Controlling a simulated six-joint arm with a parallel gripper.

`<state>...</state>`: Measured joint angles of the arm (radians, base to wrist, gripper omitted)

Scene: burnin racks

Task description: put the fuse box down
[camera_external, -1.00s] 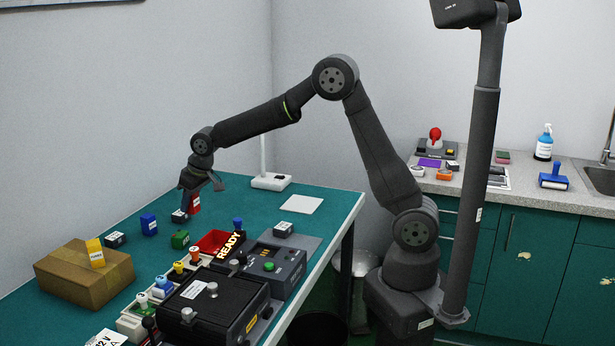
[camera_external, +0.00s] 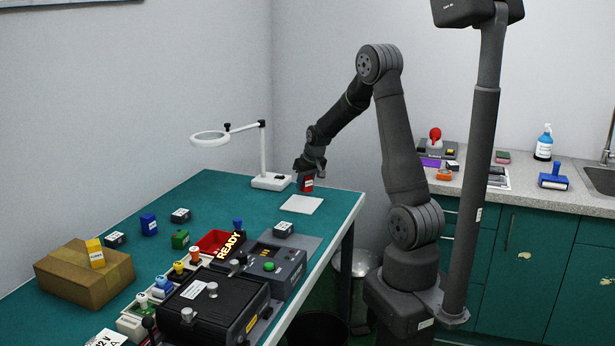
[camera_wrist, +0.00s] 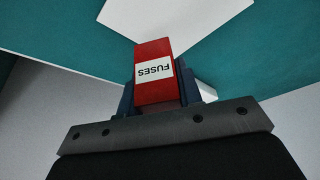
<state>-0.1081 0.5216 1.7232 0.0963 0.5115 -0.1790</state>
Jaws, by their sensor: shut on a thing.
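The fuse box is a small red block with a white label reading FUSES. In the external view the fuse box (camera_external: 307,185) is at the right back of the green table, just behind a white sheet (camera_external: 301,204). My gripper (camera_external: 309,174) is above it and shut on it. In the wrist view the fuse box (camera_wrist: 154,80) sits between the two dark fingers of my gripper (camera_wrist: 158,93). White surfaces and green tabletop show beyond it. I cannot tell whether the box's underside touches the table.
A white magnifier lamp's base (camera_external: 270,182) stands close left of my gripper. A black case (camera_external: 212,306), a red tray (camera_external: 213,242), a cardboard box (camera_external: 84,274) and several small coloured blocks fill the table's front left.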

